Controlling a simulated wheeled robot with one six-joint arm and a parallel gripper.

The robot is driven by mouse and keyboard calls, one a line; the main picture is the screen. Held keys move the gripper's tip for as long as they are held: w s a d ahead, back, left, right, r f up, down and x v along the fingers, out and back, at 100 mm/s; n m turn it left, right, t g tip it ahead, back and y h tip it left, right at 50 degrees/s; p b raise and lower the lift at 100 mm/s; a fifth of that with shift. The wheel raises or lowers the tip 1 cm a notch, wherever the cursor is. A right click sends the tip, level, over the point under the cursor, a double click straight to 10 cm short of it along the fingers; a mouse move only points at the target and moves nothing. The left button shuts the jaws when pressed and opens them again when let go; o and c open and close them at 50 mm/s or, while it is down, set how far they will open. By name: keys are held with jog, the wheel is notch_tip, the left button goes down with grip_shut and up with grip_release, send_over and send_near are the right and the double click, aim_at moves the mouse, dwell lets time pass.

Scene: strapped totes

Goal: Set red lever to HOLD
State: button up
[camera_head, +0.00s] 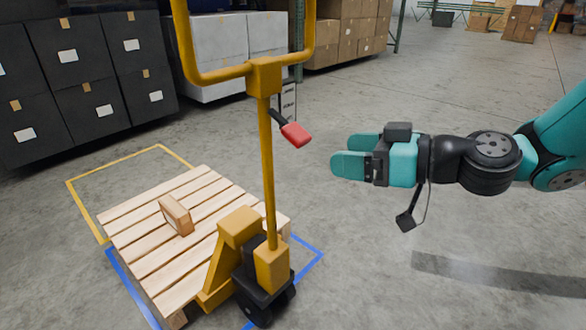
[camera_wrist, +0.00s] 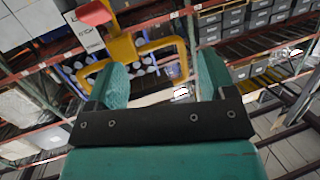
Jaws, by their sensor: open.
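The red lever (camera_head: 295,134) sticks out to the right of the yellow pallet-jack mast (camera_head: 267,170), on a short dark arm below the handle (camera_head: 264,77). It tilts slightly downward away from the mast. A white label plate (camera_head: 288,100) with dark markings is behind it. In the wrist view the red lever (camera_wrist: 94,13) is at the upper left, with the label plate (camera_wrist: 85,38) below it; its lettering is too small to read surely. My gripper (camera_head: 350,156) is open and empty, to the right of the lever and slightly lower, apart from it. Its fingers (camera_wrist: 155,85) also show in the wrist view.
A wooden pallet (camera_head: 150,235) with a small brown box (camera_head: 176,215) sits on the jack's forks. Yellow and blue floor lines surround it. Black totes (camera_head: 80,75) and grey boxes (camera_head: 222,50) stand behind. The floor at right is clear.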

aim_at(303, 135)
jog(key=w+d+f+m+t+b, duration=0.2)
jog(key=w+d+f+t, duration=0.2)
jog(key=w+f+t, duration=0.15)
jog(key=shift+g, duration=0.45)
jog(key=p+x, duration=0.2)
jog(key=x, duration=0.4)
jog(key=p+x, duration=0.2)
jog(key=x, duration=0.3)
jog(key=p+x, duration=0.3)
jog(key=x, duration=0.3)
jog(key=shift+w+a+r, duration=0.15)
jog(key=shift+w+r, duration=0.15)
jog(key=shift+w, duration=0.1)
